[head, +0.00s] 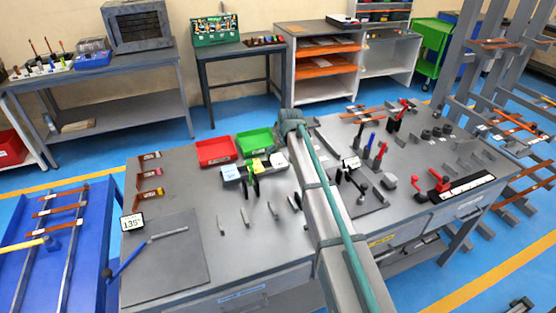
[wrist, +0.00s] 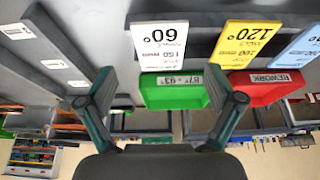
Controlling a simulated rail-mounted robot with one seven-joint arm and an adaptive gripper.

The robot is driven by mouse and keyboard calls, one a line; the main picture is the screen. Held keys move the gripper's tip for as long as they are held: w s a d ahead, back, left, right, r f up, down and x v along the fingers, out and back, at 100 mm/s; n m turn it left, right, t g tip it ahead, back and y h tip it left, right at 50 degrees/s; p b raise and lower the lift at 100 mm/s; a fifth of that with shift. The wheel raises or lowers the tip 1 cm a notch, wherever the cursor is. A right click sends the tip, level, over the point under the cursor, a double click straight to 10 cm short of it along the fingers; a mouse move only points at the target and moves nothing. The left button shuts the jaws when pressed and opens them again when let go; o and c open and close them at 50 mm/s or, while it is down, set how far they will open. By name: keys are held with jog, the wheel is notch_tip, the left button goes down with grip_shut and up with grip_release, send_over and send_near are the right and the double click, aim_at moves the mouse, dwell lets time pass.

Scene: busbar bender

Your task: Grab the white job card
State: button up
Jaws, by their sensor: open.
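The white job card (wrist: 160,45), marked 60°, stands in a dark holder and appears upside down in the wrist view, at top centre. In the head view the white card (head: 277,160) is at the right end of a row, beside the yellow card (head: 254,165) and the blue card (head: 230,172). My gripper (wrist: 160,86) is open, with its two fingers apart and nothing between them. In the wrist view the white card lies ahead, within the width of the finger gap. In the head view I cannot clearly make out the fingers beside my arm.
The red bin (head: 215,151) and green bin (head: 255,141) stand behind the cards. A flat dark plate (head: 165,262) lies at left. Tools and red-handled parts (head: 440,184) crowd the right side.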

aim_at(278, 160)
jog(key=shift+p+x, duration=0.5)
jog(key=shift+x, duration=1.2)
jog(key=c, duration=1.1)
jog(key=shift+r, duration=0.1)
